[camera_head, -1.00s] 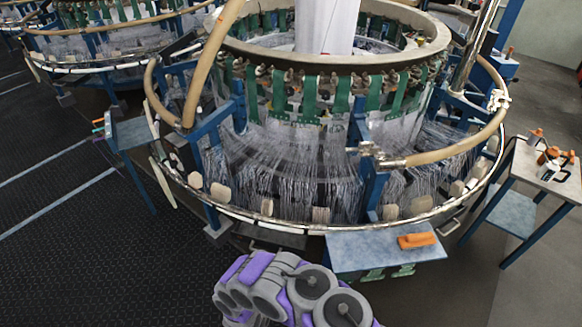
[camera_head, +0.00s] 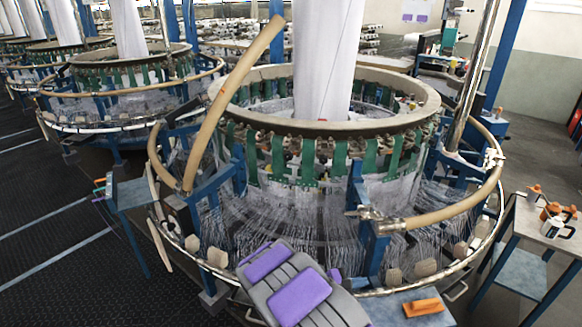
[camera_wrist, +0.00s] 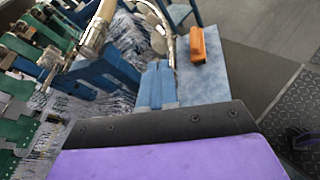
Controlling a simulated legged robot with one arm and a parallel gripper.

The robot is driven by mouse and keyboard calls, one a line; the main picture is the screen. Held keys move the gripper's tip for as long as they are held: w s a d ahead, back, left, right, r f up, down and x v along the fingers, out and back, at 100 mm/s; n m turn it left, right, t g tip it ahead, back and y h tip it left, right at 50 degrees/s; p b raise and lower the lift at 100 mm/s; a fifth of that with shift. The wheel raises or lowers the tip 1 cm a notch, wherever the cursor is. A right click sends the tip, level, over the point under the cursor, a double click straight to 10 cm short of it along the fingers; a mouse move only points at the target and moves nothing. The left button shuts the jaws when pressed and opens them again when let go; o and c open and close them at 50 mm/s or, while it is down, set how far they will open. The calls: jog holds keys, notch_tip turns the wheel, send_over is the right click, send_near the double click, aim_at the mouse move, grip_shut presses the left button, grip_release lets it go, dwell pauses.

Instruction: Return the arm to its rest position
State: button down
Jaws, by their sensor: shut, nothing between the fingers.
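My gripper (camera_head: 290,285), with its purple and grey casing, is at the bottom centre of the head view, in front of the circular loom (camera_head: 300,135). In the wrist view, the purple and dark grey front of my gripper (camera_wrist: 158,128) fills the lower part of the picture. It is shut and empty. The rest of my arm is mostly out of view.
A small blue table (camera_head: 392,312) with an orange tool (camera_head: 424,307) stands by the loom, right of my gripper. A side table (camera_head: 540,230) at right holds orange-topped bottles. Another blue stand (camera_head: 130,194) is at left. Dark floor at left is clear.

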jog(key=s+d+r+m+g+y, duration=0.1)
jog(key=s+d+r+m+g, duration=0.3)
jog(key=s+r+m, duration=0.35)
jog(key=s+d+r+m+g+y, duration=0.2)
jog(key=s+d+r+m+g, duration=0.2)
jog(key=s+r, duration=0.6)
jog(key=s+a+r+m+y, duration=0.1)
jog(key=s+a+m+y, duration=0.2)
jog(key=s, duration=0.8)
jog(key=s+a+r+m+y, duration=0.2)
jog(key=s+a+m+y, duration=0.2)
jog(key=s+a+y, duration=0.3)
jog(key=s+a, duration=0.4)
jog(key=shift+s+r, duration=0.2)
jog(key=shift+a, duration=0.1)
